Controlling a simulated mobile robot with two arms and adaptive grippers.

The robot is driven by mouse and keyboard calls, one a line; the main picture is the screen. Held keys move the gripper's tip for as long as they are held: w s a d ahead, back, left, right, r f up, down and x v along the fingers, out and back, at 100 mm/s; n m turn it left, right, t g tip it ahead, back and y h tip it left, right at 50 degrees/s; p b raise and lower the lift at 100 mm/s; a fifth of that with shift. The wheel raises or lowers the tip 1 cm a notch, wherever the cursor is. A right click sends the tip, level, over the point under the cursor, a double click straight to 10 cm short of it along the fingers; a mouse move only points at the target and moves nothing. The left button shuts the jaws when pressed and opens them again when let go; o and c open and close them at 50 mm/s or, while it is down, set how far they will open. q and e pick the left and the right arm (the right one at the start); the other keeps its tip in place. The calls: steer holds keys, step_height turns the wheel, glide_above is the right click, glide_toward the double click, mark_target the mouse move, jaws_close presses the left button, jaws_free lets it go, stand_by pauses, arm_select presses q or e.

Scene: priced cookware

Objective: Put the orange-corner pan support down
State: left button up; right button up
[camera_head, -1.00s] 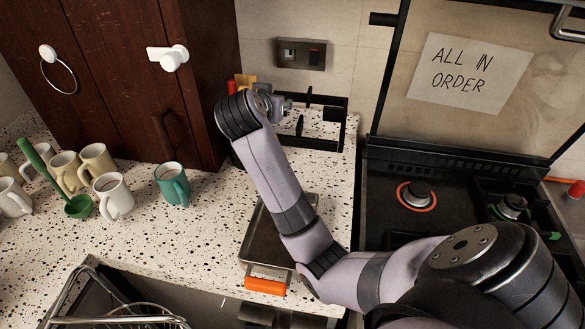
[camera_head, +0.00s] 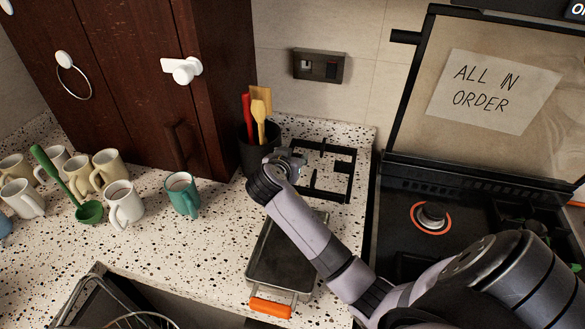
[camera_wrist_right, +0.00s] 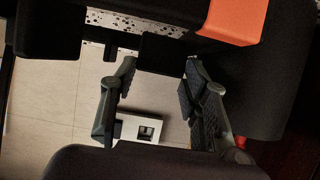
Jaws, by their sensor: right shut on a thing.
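The orange-corner pan support (camera_head: 352,172) is a black metal grate over the back of the speckled counter, beside the utensil pot. It looks roughly flat, but I cannot tell whether it touches the counter. My right gripper (camera_head: 288,160) is at its left side. In the right wrist view, a black bar of the pan support (camera_wrist_right: 165,52) lies between the fingers of my right gripper (camera_wrist_right: 160,68), with its orange corner close by. The orange corner does not show in the head view. My left gripper is out of view.
A dark pot (camera_head: 252,150) with utensils stands left of the gripper. A tray with an orange handle (camera_head: 270,307) lies below my forearm. A teal mug (camera_head: 182,194) and several cream mugs stand left. The stove (camera_head: 455,250) is at right.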

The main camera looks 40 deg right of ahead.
steer(key=shift+f, duration=0.65)
step_height(320, 180, down, 3)
steer(key=shift+f+p, duration=0.2)
steer(key=shift+p, duration=0.1)
steer(key=shift+f, duration=0.2)
steer(key=shift+f, duration=0.2)
steer(key=o, duration=1.1)
